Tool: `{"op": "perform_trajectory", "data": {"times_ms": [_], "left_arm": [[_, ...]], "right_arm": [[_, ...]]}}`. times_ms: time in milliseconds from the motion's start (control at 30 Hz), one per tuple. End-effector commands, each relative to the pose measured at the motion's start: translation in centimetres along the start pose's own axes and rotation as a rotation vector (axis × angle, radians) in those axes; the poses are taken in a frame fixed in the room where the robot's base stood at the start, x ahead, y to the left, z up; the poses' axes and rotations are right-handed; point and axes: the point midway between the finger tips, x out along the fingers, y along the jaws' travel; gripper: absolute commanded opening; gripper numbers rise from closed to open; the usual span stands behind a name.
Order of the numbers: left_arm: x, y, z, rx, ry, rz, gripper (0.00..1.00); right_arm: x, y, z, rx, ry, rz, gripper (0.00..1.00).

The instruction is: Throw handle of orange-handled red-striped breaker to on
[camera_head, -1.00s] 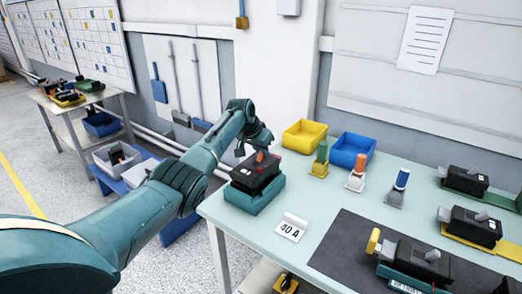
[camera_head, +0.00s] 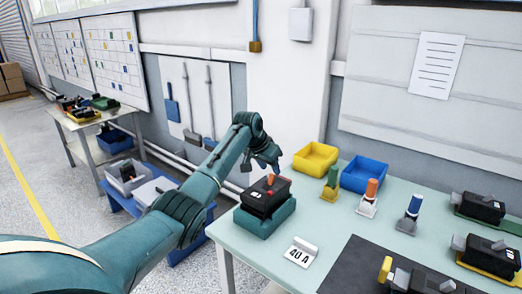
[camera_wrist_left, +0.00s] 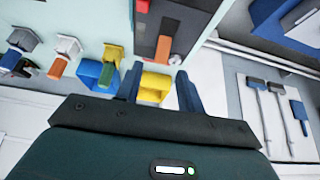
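The orange-handled breaker (camera_head: 257,202) is a black block on a teal base (camera_head: 264,222) at the near left corner of the table. Its orange handle (camera_head: 271,180) stands up from the top. In the left wrist view the breaker (camera_wrist_left: 150,22) shows its orange handle (camera_wrist_left: 163,48) and a red mark at the upper left. My left gripper (camera_head: 262,164) is above the breaker, apart from the handle. Its two fingers (camera_wrist_left: 160,90) are spread with nothing held between them; a yellow bin shows beyond the gap. My right gripper is not in view.
A "40 A" sign (camera_head: 300,252) stands beside the breaker. Yellow (camera_head: 315,160) and blue (camera_head: 362,175) bins and green-, orange- and blue-topped pieces stand behind. Other breakers (camera_head: 480,208) and a dark mat (camera_head: 345,277) are at right.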

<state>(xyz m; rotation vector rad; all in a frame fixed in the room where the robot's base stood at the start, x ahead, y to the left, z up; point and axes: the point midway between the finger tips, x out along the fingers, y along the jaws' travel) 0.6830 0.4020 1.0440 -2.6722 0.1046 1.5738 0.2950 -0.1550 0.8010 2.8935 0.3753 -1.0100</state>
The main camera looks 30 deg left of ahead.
Motion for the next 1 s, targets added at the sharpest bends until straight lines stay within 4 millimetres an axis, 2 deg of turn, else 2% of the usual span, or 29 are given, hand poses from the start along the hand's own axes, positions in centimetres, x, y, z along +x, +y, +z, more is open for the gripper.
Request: {"op": "perform_trajectory", "data": {"times_ms": [300, 433, 600, 1000], "left_arm": [[-6.3, -0.1, 0.1, 0.002, 0.002, -0.003, 0.38], [-8.1, 0.0, 0.1, 0.001, 0.001, -0.002, 0.38], [-9.1, 0.0, 0.1, 0.0, -0.001, -0.001, 0.38], [-9.2, 0.0, 0.1, 0.0, -0.001, -0.001, 0.38]], "right_arm": [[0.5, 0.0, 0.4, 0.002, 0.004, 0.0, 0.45], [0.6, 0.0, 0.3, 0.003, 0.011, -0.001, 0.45], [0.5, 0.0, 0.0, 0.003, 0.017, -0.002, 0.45], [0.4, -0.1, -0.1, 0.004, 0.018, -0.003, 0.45]]}}
